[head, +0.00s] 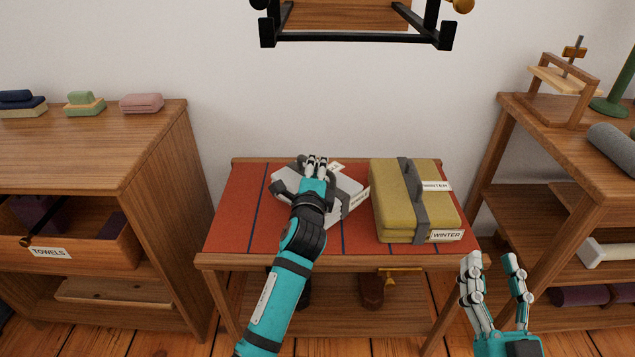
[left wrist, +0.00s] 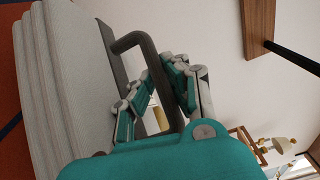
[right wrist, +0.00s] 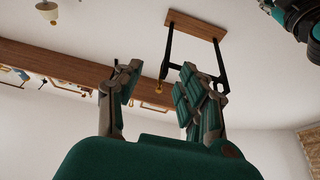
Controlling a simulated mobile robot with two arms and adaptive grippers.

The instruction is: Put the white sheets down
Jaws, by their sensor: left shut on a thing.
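The white sheets (head: 343,188) are a folded white bundle with a grey strap and handle, over the red, blue-striped top of the low bench (head: 232,222). They also show in the left wrist view (left wrist: 65,95). My left gripper (head: 316,167) is shut on the bundle's grey handle (left wrist: 128,42), and my arm hides part of the bundle. I cannot tell whether its underside touches the bench top. My right gripper (head: 491,264) is open and empty, in front of the bench's right end; its parted fingers show in the right wrist view (right wrist: 155,85).
A yellow bundle labelled WINTER (head: 390,205) sits just right of the white sheets. A towel cabinet (head: 150,150) with an open drawer (head: 95,262) stands left, a wooden shelf (head: 545,135) right. A black-armed wall rack (head: 350,38) hangs above. Red top left of the sheets is bare.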

